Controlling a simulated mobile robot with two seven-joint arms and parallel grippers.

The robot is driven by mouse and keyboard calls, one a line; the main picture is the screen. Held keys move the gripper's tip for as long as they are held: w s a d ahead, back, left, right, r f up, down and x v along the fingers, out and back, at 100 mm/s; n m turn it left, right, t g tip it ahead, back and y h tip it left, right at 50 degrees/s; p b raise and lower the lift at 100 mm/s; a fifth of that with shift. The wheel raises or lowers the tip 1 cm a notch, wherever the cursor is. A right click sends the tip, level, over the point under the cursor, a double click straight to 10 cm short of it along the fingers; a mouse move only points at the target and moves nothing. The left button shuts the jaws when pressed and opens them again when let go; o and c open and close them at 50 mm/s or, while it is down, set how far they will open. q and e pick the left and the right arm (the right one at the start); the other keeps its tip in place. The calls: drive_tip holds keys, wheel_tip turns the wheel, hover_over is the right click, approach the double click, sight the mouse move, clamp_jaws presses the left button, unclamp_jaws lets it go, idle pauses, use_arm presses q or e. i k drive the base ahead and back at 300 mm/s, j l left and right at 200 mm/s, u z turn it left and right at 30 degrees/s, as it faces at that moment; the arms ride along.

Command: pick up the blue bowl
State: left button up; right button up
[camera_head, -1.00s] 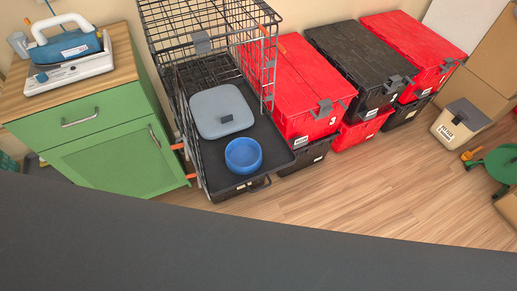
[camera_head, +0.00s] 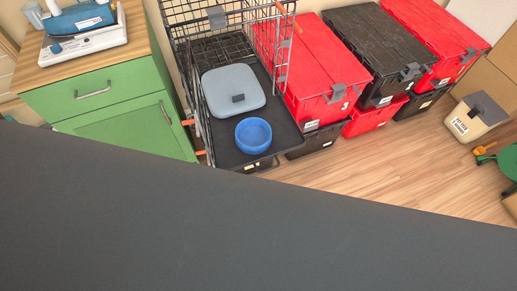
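The blue bowl (camera_head: 253,136) is round and open at the top. It sits upright on the black tray (camera_head: 230,151) at the front of the wire crate (camera_head: 188,62). A grey-blue cushion-like item (camera_head: 233,88) with a dark patch lies on the tray just behind the bowl. The crate's front side is open toward me. Neither of my grippers is in the picture. A large dark grey surface fills the bottom of the view and hides the near floor.
A green cabinet (camera_head: 115,112) stands left of the crate with an iron-like appliance on its wooden top. Red totes (camera_head: 318,75) and black totes (camera_head: 373,50) are stacked to the right. A beige bin (camera_head: 474,119) stands farther right. Wooden floor (camera_head: 385,160) is clear before the totes.

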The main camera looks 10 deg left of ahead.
sight(253, 136)
drive_tip(key=i+l+u, duration=0.2)
drive_tip(key=l+u, duration=0.2)
drive_tip(key=l, duration=0.15)
drive_tip(key=i+l+u, duration=0.1)
drive_tip(key=l+u, duration=0.3)
drive_tip(key=l, duration=0.2)
drive_tip(key=l+u, duration=0.4)
drive_tip(key=l, duration=0.2)
